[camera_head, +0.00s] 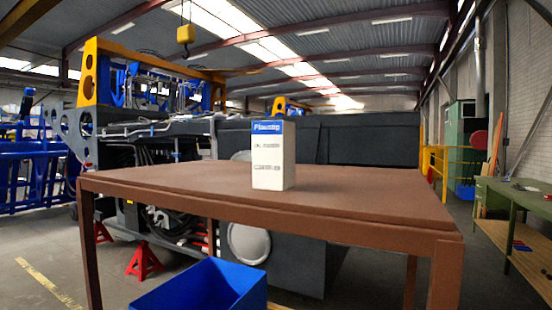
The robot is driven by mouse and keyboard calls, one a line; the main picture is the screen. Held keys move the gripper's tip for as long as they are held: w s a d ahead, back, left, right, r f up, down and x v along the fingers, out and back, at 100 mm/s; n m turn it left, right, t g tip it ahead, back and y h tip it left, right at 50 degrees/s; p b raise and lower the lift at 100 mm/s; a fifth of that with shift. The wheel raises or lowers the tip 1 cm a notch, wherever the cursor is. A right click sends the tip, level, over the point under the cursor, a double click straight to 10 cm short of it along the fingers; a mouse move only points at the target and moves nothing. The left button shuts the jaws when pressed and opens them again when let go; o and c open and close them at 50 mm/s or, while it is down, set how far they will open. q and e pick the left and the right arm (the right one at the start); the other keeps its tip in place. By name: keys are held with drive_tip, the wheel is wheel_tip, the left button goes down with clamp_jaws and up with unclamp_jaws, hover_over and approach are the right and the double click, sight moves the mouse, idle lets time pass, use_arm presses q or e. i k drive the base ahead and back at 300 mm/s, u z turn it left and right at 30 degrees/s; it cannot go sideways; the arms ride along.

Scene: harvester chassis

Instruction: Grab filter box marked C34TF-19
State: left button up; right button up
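A white filter box (272,157) with a blue band at its top stands upright on a brown table (178,179). Its front carries small dark lettering that is too small to read with certainty. It stands alone near the middle of the tabletop, and nothing touches it from above or the sides. Neither of my grippers shows in the head view.
A green workbench (516,203) is at right. The tabletop around the box is clear.

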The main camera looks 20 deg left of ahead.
sight(274, 141)
drive_tip(key=u, duration=2)
drive_tip(key=k, duration=1.5)
drive_tip(key=z, duration=1.7)
